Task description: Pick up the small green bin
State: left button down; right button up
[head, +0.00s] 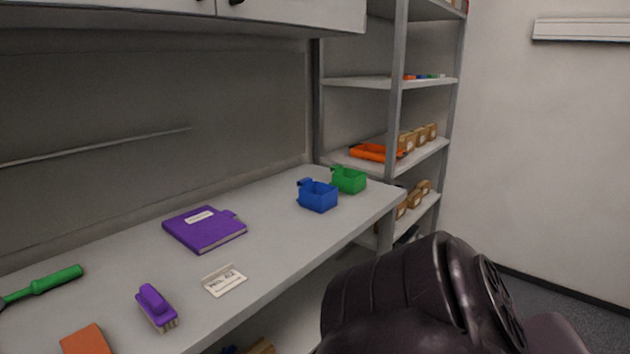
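The small green bin (349,181) stands upright near the far right end of the grey workbench, close to the shelf unit. A small blue bin (318,196) stands just in front of it and to its left, hiding part of its lower left side. A dark arm part of mine fills the lower right of the head view, apart from the bins. Neither gripper's fingers show in the head view.
The workbench (285,227) also holds a purple binder (205,230), a white card (225,281), a purple brush (156,307), a green-handled tool (55,280) and an orange block (86,341). A shelf unit (396,100) with an orange tray (372,152) stands behind. Cabinets hang above.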

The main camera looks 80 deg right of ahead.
aim_at(348, 181)
jog(key=z, duration=2.7)
jog(key=u, duration=2.85)
jog(key=z, duration=2.55)
